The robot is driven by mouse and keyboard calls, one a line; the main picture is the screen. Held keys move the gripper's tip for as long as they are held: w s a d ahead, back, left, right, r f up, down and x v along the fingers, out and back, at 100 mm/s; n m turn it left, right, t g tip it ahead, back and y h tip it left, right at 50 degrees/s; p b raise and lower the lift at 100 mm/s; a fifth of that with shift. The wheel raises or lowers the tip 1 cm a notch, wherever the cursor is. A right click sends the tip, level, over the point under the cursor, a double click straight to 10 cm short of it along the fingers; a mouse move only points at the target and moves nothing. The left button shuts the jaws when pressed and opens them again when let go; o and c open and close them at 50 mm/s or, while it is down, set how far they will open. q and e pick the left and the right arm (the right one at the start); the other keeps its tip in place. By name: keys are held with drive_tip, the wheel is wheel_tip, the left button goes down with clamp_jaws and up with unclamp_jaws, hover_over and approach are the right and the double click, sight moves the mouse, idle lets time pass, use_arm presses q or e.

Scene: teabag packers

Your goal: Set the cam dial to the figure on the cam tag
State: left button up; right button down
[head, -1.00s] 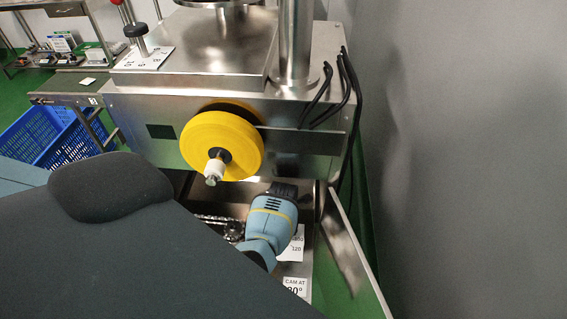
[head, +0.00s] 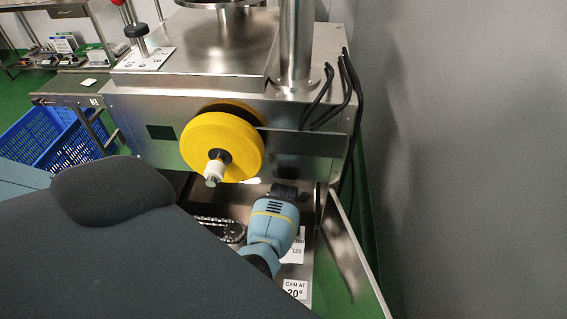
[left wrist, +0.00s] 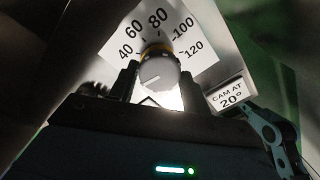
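The cam dial (left wrist: 158,76) is a pale round knob with a dark line on its face and a yellow ring behind it. The line points left and slightly down. Its scale (left wrist: 185,38) shows 40 to 120; its low end is hidden behind a finger. The cam tag (left wrist: 231,97) right of it reads "CAM AT 20°"; it also shows in the head view (head: 295,289). My left gripper (left wrist: 158,82) has one finger on each side of the knob, seemingly touching it. In the head view its wrist hides the dial. My right gripper is not in view.
A yellow handwheel (head: 215,145) sticks out of the steel machine just above my left wrist. A chain and sprocket (head: 228,231) lie left of it, an open metal door (head: 350,250) right of it. A blue crate (head: 65,140) stands far left.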

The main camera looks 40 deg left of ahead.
use_arm(q)
drive_tip(key=o, duration=0.4)
drive_tip(key=shift+c, duration=0.2)
